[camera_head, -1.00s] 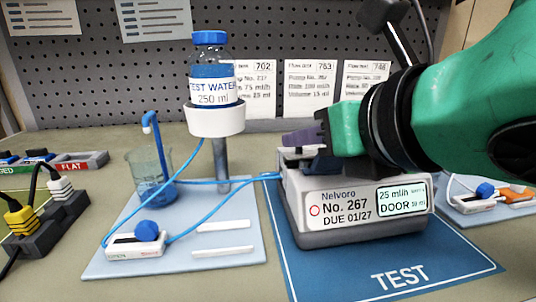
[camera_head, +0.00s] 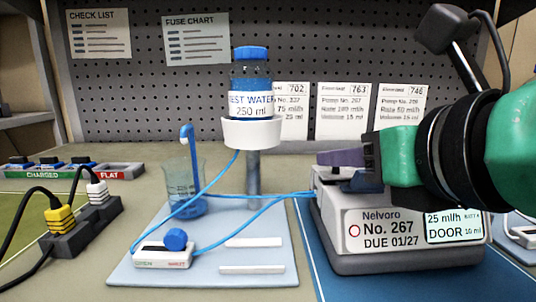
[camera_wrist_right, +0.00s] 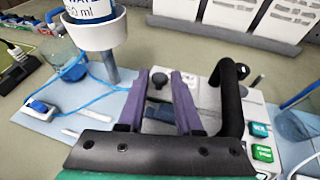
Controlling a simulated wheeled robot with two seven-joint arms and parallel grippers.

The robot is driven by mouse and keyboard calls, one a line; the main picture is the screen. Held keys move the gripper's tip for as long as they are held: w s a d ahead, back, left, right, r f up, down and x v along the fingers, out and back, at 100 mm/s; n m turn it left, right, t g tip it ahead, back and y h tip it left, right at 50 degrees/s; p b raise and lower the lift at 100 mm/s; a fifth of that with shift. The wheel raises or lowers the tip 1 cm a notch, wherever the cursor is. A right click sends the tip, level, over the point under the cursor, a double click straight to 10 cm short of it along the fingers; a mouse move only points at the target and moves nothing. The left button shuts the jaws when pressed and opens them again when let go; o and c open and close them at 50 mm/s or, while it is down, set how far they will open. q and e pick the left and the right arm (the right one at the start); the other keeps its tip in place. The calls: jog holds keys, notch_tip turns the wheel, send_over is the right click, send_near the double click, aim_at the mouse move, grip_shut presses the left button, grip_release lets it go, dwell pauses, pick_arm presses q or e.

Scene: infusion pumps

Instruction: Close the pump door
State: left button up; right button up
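The pump is a white and grey box marked Nelvoro No. 267 (camera_head: 380,228); its display (camera_head: 454,227) reads 25 ml/h and DOOR. In the right wrist view its pale top (camera_wrist_right: 207,97) lies beside and under my right gripper (camera_wrist_right: 158,80), whose two purple fingers are apart with a dark round knob visible between them. In the head view the right gripper (camera_head: 335,157) is over the left part of the pump's top. The door itself is mostly hidden by the gripper, so its angle and any contact are unclear. My left gripper is out of view.
A black handle (camera_wrist_right: 231,100) rises beside the right finger. A power strip (camera_head: 85,228) is at left.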

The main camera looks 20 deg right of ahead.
jog(key=shift+o, duration=1)
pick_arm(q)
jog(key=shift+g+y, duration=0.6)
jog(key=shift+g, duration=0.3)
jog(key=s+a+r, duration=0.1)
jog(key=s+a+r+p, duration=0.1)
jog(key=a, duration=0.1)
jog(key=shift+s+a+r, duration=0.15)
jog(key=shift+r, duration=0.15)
pick_arm(e)
jog(key=v, duration=1.4)
jog(key=shift+s, duration=0.3)
